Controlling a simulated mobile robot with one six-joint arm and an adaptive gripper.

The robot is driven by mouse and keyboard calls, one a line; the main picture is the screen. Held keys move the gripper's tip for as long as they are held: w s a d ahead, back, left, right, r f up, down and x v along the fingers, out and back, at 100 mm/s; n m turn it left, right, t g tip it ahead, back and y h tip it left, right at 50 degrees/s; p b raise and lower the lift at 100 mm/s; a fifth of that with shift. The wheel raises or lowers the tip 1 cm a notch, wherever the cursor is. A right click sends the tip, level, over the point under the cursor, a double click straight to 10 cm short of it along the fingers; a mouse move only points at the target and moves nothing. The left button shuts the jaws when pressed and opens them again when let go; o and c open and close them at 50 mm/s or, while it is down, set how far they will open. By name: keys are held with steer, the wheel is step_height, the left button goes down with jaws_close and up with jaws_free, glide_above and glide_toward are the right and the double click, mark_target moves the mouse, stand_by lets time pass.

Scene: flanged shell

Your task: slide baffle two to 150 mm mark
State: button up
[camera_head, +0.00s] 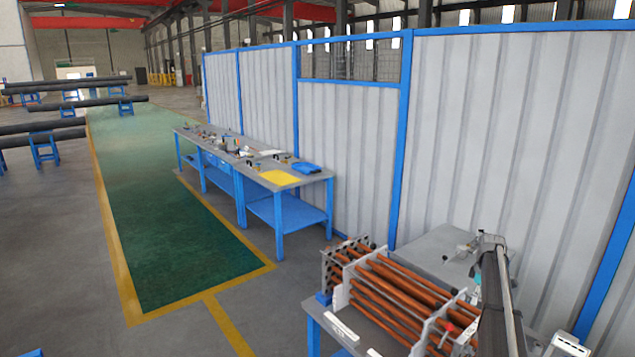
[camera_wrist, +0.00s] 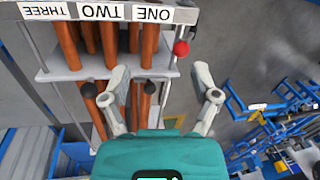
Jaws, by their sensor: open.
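The tube bundle of copper-coloured tubes (camera_head: 400,283) lies on a table at the lower right of the head view, with pale upright baffle plates across it. In the wrist view a pale plate (camera_wrist: 70,74) crosses the tubes (camera_wrist: 109,38). Upside-down labels ONE, TWO and THREE (camera_wrist: 100,12) run along the top. I cannot tell which plate is baffle two, and no 150 mm mark is readable. My gripper (camera_wrist: 161,82) is open and empty, its fingers spread near the plate.
A red knob (camera_wrist: 181,48) is right of the tubes, near the right finger. A grey tabletop (camera_head: 432,248) lies behind the bundle, near the panel wall (camera_head: 500,130). A blue workbench (camera_head: 285,210) stands farther back.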

steer(key=s+a+f+m+b, duration=0.3)
steer(key=s+a+f+b, duration=0.2)
steer(key=s+a, duration=0.5)
steer(key=s+a+f+m+t+h+b, duration=0.1)
steer(key=s+a+f+m+b, duration=0.2)
steer(key=s+a, duration=0.6)
steer(key=s+a+f+m+b, duration=0.3)
steer(key=s+a+f+b, duration=0.4)
steer(key=a, duration=1)
steer(key=s+f, duration=0.1)
steer(key=s, duration=0.2)
steer(key=shift+s+f+m+t, duration=0.15)
steer(key=shift+s+m+t, duration=0.15)
steer(key=shift+m, duration=0.1)
steer(key=shift+c, duration=0.3)
